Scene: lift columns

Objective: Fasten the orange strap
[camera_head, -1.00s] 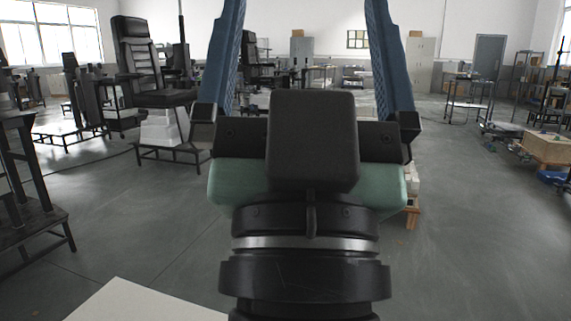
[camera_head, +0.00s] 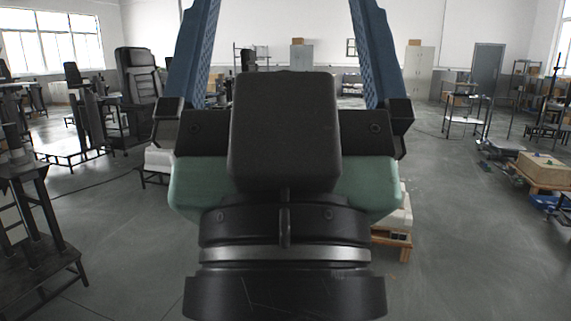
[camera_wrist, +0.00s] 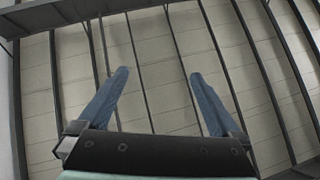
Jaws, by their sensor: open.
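No orange strap shows in either view. My gripper (camera_head: 283,8) is in the middle of the head view, raised in front of the camera, with its two blue fingers wide apart and running out of the top edge. It is open, with nothing visible between the fingers. In the wrist view the fingers (camera_wrist: 158,73) stand apart against beige panels crossed by dark beams. The gripper and wrist hide the middle of the head view.
A black padded chair (camera_head: 138,78) stands at left behind dark metal stands (camera_head: 38,215). A loaded wooden pallet (camera_head: 392,240) is partly hidden right of my wrist. A crate (camera_head: 545,168) and shelves (camera_head: 467,118) are at right. Grey floor (camera_head: 460,250) is open at front right.

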